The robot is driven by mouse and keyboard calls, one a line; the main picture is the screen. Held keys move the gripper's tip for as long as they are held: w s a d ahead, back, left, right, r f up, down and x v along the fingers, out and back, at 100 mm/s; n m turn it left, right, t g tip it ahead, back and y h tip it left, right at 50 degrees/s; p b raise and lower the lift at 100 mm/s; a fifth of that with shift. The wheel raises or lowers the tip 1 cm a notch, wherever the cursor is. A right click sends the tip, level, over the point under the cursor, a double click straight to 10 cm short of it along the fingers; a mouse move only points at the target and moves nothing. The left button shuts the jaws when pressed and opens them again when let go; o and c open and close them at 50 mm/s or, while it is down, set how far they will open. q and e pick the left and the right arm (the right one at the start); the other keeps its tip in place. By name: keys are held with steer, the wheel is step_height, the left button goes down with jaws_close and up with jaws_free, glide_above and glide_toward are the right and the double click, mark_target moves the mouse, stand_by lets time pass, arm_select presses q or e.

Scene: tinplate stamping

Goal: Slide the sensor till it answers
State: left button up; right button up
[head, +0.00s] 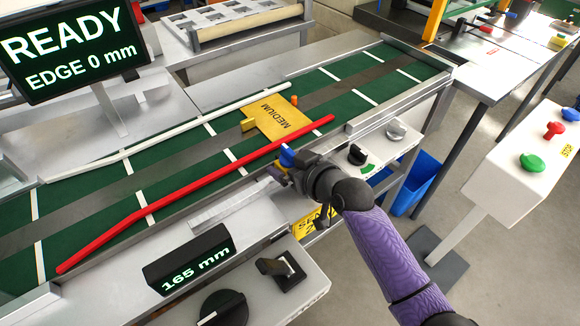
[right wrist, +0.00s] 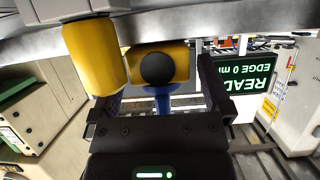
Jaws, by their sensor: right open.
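My right gripper (head: 285,170) is at the near edge of the green belt (head: 100,165), by a small blue and yellow part (head: 287,157) that looks like the sensor. In the right wrist view, the open fingers of my right gripper (right wrist: 157,72) stand on either side of a yellow block (right wrist: 180,58) with a round black knob (right wrist: 157,69). A blue piece (right wrist: 162,98) shows below the knob. I cannot tell whether the fingers touch the block. The screen (head: 75,50) reads READY, EDGE 0 mm. The small display (head: 190,262) reads 165 mm. My left gripper is out of view.
A yellow plate marked MEDIUM (head: 275,122) lies on the belt between a white rail (head: 180,120) and a red rail (head: 180,192). Dark knobs (head: 223,308) sit on the near panel.

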steer(key=shift+w+a+f, duration=0.2)
steer(key=shift+w+a, duration=0.1)
steer(key=shift+w, duration=0.05)
jaws_close()
stand_by(0.3)
